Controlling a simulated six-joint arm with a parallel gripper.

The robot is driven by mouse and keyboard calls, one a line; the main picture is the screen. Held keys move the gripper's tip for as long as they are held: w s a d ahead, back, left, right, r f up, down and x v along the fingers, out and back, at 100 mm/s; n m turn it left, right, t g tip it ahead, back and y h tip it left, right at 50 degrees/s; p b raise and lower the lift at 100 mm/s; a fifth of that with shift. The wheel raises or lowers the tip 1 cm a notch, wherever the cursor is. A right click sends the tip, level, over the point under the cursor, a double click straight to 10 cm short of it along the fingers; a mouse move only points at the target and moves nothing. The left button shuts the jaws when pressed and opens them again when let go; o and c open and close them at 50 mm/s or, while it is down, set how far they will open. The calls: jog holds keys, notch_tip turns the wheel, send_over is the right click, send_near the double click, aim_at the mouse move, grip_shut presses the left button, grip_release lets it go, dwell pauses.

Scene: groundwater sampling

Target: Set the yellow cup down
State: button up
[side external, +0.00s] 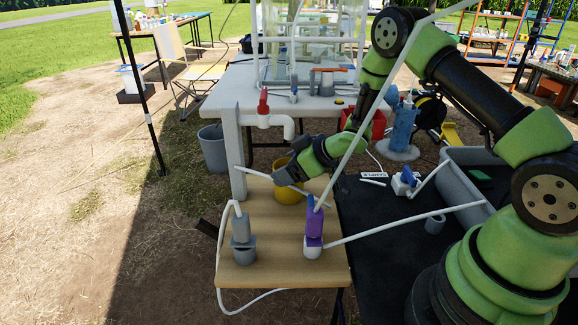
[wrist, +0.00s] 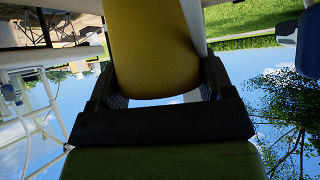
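The yellow cup (side external: 291,192) shows in the side view at the back right of the low wooden table (side external: 268,274), partly hidden by my gripper (side external: 286,175). In the wrist view the yellow cup (wrist: 152,50) fills the space between my two dark fingers, which press on both sides of it. My gripper is shut on it. I cannot tell whether the cup's base touches the table top or hangs just above it.
A grey fitting (side external: 242,238) stands at the table's left, and a purple and white fitting (side external: 314,232) with thin tubes stands at its right. A white post (side external: 233,155) rises by the back left corner. The table's middle and front are mostly clear.

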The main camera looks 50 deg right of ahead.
jog(key=o, duration=0.3)
jog(key=shift+r, duration=0.2)
jog(key=v, duration=1.1)
jog(key=s+r+m+h, duration=0.4)
jog(key=r+m+h, duration=0.15)
jog(key=r, duration=0.85)
jog(key=s+a+r+m+g+y, duration=0.1)
jog(key=s+a, duration=0.2)
jog(key=s, duration=0.2)
jog(key=s+a+r+m+y, duration=0.1)
jog(key=s+a+r, duration=0.1)
jog(key=s+a, duration=0.1)
jog(key=s+a+r+m+g+y, duration=0.1)
jog(key=s+a, duration=0.3)
jog(key=s, duration=0.2)
jog(key=shift+s+a+r+g+y, duration=0.1)
jog(key=shift+s+r+g+y, duration=0.2)
jog(key=shift+s, duration=0.1)
